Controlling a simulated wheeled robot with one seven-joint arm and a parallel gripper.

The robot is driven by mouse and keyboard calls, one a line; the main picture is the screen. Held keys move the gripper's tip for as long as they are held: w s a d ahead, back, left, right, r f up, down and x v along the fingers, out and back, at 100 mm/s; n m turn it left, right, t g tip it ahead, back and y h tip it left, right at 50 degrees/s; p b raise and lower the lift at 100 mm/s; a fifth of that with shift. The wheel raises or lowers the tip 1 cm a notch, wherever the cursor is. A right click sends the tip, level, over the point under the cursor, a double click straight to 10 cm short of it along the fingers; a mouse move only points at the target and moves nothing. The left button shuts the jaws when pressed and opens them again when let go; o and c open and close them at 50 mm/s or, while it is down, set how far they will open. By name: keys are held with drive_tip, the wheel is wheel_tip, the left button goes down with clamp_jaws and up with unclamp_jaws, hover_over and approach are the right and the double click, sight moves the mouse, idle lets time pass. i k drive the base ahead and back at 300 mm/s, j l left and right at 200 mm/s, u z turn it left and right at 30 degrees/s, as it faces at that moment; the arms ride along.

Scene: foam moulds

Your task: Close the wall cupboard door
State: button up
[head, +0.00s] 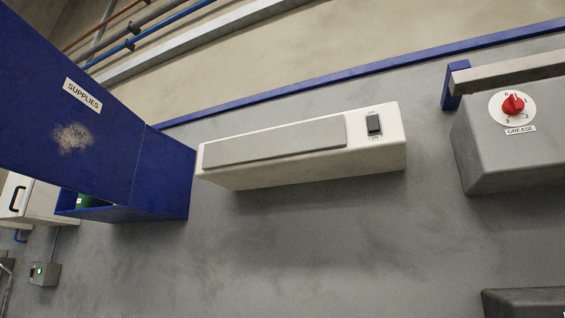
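The blue wall cupboard (166,180) hangs on the grey wall at the left in the head view. Its blue door (105,125) carries a white "SUPPLIES" label and a worn, scuffed patch. The door stands open, swung out from the cupboard toward the camera and past the left edge of the picture. Below the door, a narrow part of the cupboard's inside shows, with something green and a bit of yellow in it. Most of the inside is hidden by the door. My gripper is not in view.
A white box with a rocker switch (374,124) is mounted right of the cupboard. A grey unit (510,150) with a red "GREASE" dial is at the right. A small grey box (44,273) with a green light is at the lower left. Pipes run above.

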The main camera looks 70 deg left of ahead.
sight(59, 126)
drive_tip(key=u, duration=3.4)
